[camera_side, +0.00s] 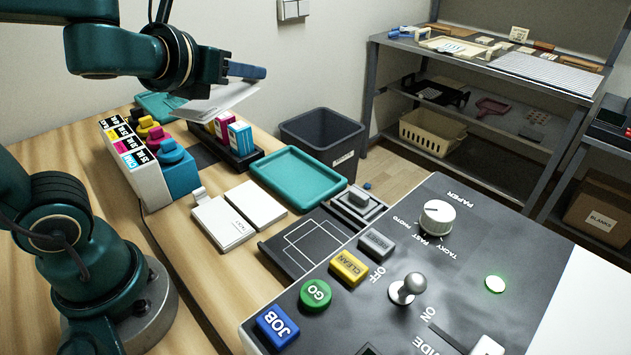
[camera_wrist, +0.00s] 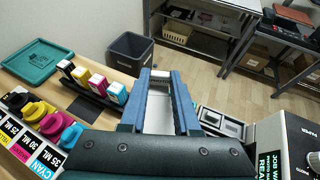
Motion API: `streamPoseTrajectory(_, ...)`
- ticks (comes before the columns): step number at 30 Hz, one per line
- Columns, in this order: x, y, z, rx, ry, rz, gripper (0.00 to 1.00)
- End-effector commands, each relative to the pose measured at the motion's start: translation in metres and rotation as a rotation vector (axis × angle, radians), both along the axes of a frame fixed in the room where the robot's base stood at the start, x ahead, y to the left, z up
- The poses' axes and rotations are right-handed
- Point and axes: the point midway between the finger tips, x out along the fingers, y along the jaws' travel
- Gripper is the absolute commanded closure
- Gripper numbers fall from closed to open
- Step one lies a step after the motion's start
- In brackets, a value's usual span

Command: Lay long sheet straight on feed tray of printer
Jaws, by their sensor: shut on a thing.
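My gripper (camera_side: 248,71) is shut on a pale sheet (camera_side: 218,101) and holds it up in the air, tilted, above the back of the wooden table. In the wrist view the blue fingers of my gripper (camera_wrist: 160,82) show a pale grey strip between them. The printer (camera_side: 450,250) stands at the front right with its buttons, knob and lever on top. Its dark feed tray (camera_side: 282,259) with white outline marks juts out on the left side. The held sheet is apart from the tray, and its full length is hard to tell.
Two white paper stacks (camera_side: 257,203) lie left of the feed tray. A teal tray (camera_side: 298,174) lies behind them. Ink bottles (camera_side: 160,140) and cartridge boxes (camera_side: 232,135) stand below the held sheet. A dark bin (camera_side: 322,138) and shelves (camera_side: 480,100) are beyond the table.

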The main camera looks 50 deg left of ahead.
Motion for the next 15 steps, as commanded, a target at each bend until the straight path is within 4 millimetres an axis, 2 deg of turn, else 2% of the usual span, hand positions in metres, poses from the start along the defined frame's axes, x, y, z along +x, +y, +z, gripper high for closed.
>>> streamPoseTrajectory(2,-0.003,0.003,-0.011,-0.001,0.009,-0.037,1.0)
streamPoseTrajectory(7,-0.005,-0.015,-0.027,-0.01,0.01,-0.184,1.0)
streamPoseTrajectory(12,-0.005,-0.042,-0.032,-0.018,-0.005,-0.328,1.0)
streamPoseTrajectory(15,-0.004,-0.052,-0.031,-0.018,-0.014,-0.375,1.0)
